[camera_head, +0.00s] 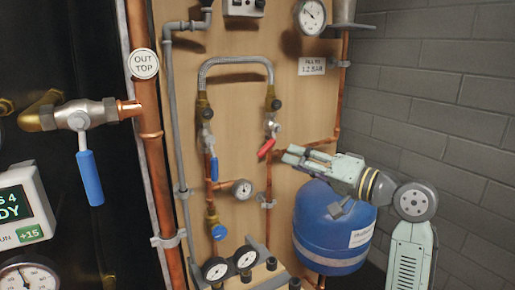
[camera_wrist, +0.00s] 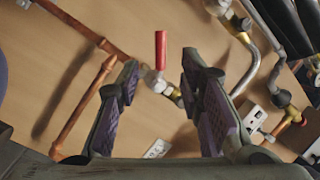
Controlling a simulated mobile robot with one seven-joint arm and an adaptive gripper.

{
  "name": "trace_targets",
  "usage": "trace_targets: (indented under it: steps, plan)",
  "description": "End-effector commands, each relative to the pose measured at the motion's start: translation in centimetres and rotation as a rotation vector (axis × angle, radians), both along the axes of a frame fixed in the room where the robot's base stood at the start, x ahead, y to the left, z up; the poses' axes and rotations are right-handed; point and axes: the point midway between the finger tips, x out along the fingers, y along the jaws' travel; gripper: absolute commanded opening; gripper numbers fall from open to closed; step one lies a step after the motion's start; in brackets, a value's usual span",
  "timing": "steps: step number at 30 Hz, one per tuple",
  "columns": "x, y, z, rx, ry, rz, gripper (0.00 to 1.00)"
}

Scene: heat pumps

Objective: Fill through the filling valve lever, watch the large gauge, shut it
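The filling valve's red lever (camera_head: 267,147) sits on the right leg below the braided hose, slanting down to the left in the head view. In the wrist view the red lever (camera_wrist: 160,50) shows between and beyond my fingertips. My gripper (camera_head: 287,154) is open and empty, just right of the lever; in the wrist view the fingers (camera_wrist: 160,75) stand apart. I cannot tell whether they touch the lever. The large gauge (camera_head: 311,16) is at the top right of the board; its reading is too small to tell. A label below it (camera_head: 311,66) reads 1.2 BAR.
A blue-handled valve (camera_head: 214,168) is on the left leg, with a small gauge (camera_head: 242,188) below. The blue tank (camera_head: 330,230) stands under my arm. Copper pipe (camera_head: 308,143) runs behind the gripper. The brick wall (camera_head: 440,100) is at the right.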

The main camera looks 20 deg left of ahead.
Motion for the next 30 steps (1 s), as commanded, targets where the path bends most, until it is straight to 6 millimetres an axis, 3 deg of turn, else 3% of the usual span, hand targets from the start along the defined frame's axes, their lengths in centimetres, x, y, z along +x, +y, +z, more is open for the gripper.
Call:
trace_targets:
  steps: [15,21,30]
  plan:
    - [3.0,8.4,0.1,-0.001,-0.001,0.002,0.34]
    - [3.5,9.7,0.0,-0.001,-0.002,0.000,0.34]
    - [3.6,9.9,0.0,0.000,-0.003,-0.001,0.33]
